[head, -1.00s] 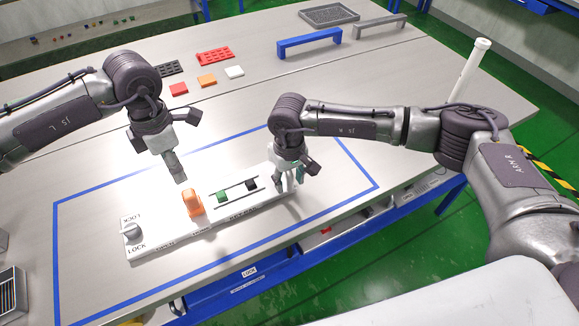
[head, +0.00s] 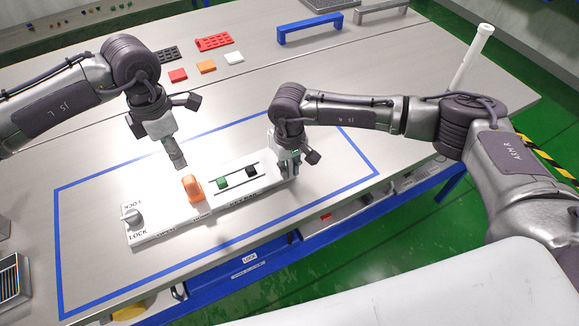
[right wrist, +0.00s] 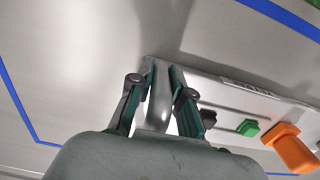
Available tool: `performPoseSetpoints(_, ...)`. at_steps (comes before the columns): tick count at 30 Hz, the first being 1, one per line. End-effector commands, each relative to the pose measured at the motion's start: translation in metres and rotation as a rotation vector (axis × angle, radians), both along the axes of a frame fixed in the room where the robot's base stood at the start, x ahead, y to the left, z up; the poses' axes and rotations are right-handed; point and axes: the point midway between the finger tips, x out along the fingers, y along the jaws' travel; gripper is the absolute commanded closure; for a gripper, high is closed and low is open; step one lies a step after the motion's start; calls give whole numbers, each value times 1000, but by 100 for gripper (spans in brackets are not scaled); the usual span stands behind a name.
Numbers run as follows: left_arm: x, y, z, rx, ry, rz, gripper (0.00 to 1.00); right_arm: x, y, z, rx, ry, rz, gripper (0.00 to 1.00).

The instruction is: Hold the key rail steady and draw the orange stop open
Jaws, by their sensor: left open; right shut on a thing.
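The white key rail (head: 172,229) lies inside the blue outline on the table; its near side also shows in the right wrist view (right wrist: 232,93). The orange stop (head: 192,188) stands up from it, and it is also in the right wrist view (right wrist: 292,148). My left gripper (head: 176,163) is open and empty, above and just behind the orange stop, apart from it. My right gripper (head: 288,168) is at the rail's right end; in the right wrist view (right wrist: 163,85) its fingers are shut on a pale upright grip there. The grip is mostly hidden in the head view.
A green slider (head: 222,182) and a black slider (head: 251,171) sit on the rail between my grippers. A grey lock knob (head: 132,216) is at its left end. Coloured blocks and a blue bracket (head: 310,28) stand farther back.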

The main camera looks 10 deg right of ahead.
Motion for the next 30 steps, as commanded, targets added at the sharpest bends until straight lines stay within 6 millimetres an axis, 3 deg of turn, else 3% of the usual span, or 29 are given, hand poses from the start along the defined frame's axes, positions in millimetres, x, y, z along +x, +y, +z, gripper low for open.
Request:
performPoseSetpoints(1,0,0,0,0,0,0,58,0,0,0,0,0,0,100)
performPoseSetpoints(5,-1,-1,0,-1,3,-31,38,0,0,0,0,-1,0,100)
performPoseSetpoints(14,0,0,-3,0,2,-148,38,0,0,1,0,-1,0,100)
performPoseSetpoints(30,-1,0,-97,0,2,-145,38,1,0,1,0,-1,-1,100)
